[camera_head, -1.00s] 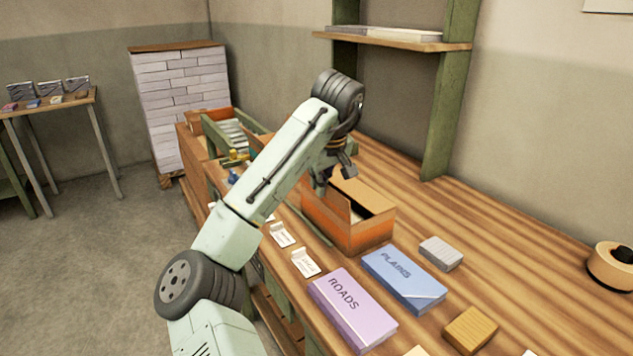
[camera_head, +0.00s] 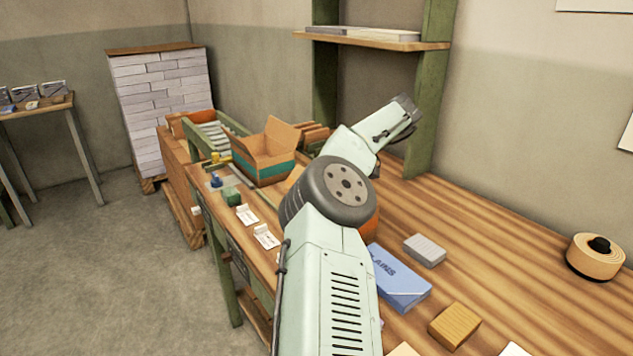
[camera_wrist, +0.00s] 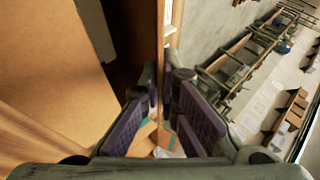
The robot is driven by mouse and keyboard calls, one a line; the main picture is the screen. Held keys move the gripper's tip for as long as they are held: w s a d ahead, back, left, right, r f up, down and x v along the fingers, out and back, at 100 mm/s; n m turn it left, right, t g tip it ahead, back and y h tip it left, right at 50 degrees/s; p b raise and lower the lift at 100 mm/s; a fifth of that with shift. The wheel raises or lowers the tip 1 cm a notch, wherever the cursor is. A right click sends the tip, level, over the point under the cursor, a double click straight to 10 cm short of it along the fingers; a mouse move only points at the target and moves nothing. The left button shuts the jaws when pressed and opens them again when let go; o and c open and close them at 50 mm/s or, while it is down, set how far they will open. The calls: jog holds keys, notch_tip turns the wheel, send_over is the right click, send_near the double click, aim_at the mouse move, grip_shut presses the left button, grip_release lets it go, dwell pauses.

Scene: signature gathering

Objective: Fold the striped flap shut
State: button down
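In the wrist view, a thin cardboard panel (camera_wrist: 167,30), seen nearly edge-on, runs between the two fingers of my gripper (camera_wrist: 163,85). The fingers stand apart on either side of it; I cannot tell whether either touches. A broad brown cardboard surface (camera_wrist: 50,50) fills the left side. Small teal patches show low between the fingers. In the head view, my arm hides my gripper and most of the orange box (camera_head: 371,216). A cardboard box with a teal stripe (camera_head: 262,168) stands behind with raised flaps. I cannot tell which panel is the striped flap.
A blue PLAINS block (camera_head: 400,285), grey block (camera_head: 425,250), yellow block (camera_head: 454,326) and tape roll (camera_head: 596,257) lie on the wooden bench (camera_head: 500,260). White cards (camera_head: 266,237) lie near its front edge. A green shelf post (camera_head: 430,90) rises behind my arm.

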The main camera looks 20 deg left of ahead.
jog(key=shift+w+d+f+g+y, duration=0.2)
jog(key=shift+f+g+y, duration=0.15)
jog(key=shift+g+y, duration=0.25)
dwell(0.3)
jog(key=c, duration=1.8)
grip_release()
jog(key=shift+c, duration=0.2)
